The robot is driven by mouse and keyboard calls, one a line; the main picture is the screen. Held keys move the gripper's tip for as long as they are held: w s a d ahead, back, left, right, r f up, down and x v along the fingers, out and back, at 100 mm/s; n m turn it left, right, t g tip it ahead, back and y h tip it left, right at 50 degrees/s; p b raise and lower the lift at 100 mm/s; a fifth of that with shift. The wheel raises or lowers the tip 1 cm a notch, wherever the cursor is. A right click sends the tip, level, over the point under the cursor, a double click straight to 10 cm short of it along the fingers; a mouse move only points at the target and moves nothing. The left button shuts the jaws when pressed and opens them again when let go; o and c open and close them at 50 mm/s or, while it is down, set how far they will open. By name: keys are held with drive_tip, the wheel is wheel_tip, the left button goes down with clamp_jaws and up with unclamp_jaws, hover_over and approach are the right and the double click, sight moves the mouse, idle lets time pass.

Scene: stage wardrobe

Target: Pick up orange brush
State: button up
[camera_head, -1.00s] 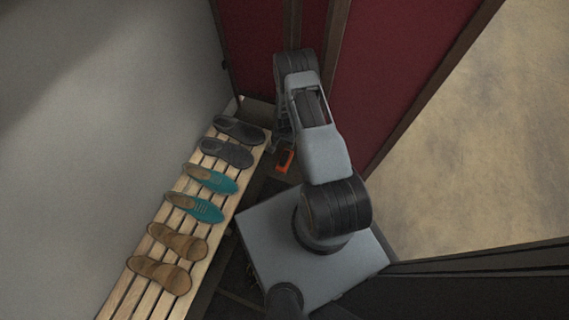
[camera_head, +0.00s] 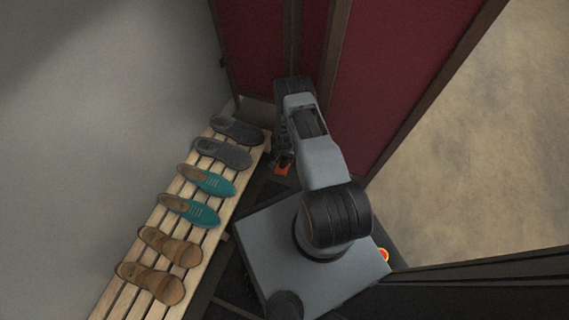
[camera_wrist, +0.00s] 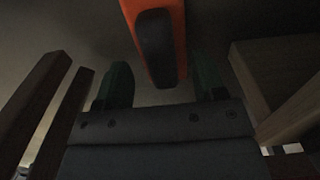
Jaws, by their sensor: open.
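The orange brush (camera_wrist: 181,28) shows in the wrist view at the top middle, an orange body with a dark oval patch on its face. Its lower end reaches between the two green fingertips of my gripper (camera_wrist: 160,85), with a gap on each side. The far end of the brush is cut off by the frame. In the head view a small part of the orange brush (camera_head: 282,169) shows low beside the bench end, mostly hidden by my gripper (camera_head: 283,155). My gripper is open.
A slatted wooden bench (camera_head: 218,236) with several shoes runs along the left, close to my gripper. Dark red panels (camera_head: 400,70) with brown frames stand behind and to the right of my arm. In the wrist view, wooden posts (camera_wrist: 38,105) flank the gripper.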

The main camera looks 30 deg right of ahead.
wheel_tip(320, 180, down, 3)
drive_tip(key=shift+r+b, duration=0.2)
drive_tip(key=shift+b, duration=0.15)
drive_tip(key=shift+r, duration=0.1)
clamp_jaws()
wheel_tip(320, 180, up, 10)
drive_tip(key=p, duration=0.5)
